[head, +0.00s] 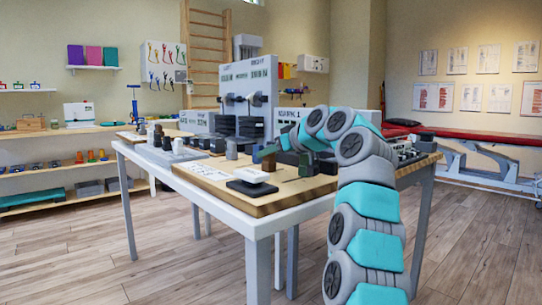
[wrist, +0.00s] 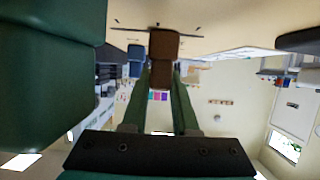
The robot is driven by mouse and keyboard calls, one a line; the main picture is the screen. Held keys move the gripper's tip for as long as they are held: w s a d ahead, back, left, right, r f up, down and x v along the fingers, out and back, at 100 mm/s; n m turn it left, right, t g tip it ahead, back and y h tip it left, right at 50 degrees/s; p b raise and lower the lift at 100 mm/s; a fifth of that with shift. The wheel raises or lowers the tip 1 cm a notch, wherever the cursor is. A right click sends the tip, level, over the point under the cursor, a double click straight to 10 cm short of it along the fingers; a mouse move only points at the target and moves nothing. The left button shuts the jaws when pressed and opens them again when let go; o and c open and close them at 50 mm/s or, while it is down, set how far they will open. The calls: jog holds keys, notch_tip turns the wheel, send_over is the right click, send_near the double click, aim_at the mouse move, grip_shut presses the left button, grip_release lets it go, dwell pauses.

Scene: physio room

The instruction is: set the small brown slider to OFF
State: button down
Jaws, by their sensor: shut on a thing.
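The small brown slider (wrist: 164,44) is a dark brown block at the top middle of the wrist view, against a pale wooden board (wrist: 215,40). My gripper (wrist: 161,76) has its two long green fingers on either side of the slider's lower end, shut on it. In the head view my gripper (head: 266,152) reaches left over the board on the table, low among the small fixtures. Thin dark marks lie by the slider, but no OFF label can be read.
The white-edged table (head: 245,222) carries several dark blocks and switches close around my gripper. A black block with a white top (head: 251,174) sits near the front edge. A blue block (wrist: 135,52) stands beside the slider in the wrist view. An upright panel (head: 248,95) rises behind.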

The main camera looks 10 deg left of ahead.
jog(key=shift+s+a+f+b, duration=0.2)
jog(key=shift+s+a+b, duration=0.55)
jog(key=shift+s+b, duration=0.25)
jog(key=shift+s+a+r, duration=0.15)
jog(key=shift+s+a, duration=0.1)
jog(key=shift+a, duration=0.05)
jog(key=c, duration=0.7)
grip_release()
jog(key=shift+s, duration=0.1)
jog(key=b+v, duration=0.2)
jog(key=v, duration=0.5)
jog(key=shift+s+d+r, duration=0.15)
jog(key=shift+s+d, duration=0.1)
jog(key=shift+d, duration=0.05)
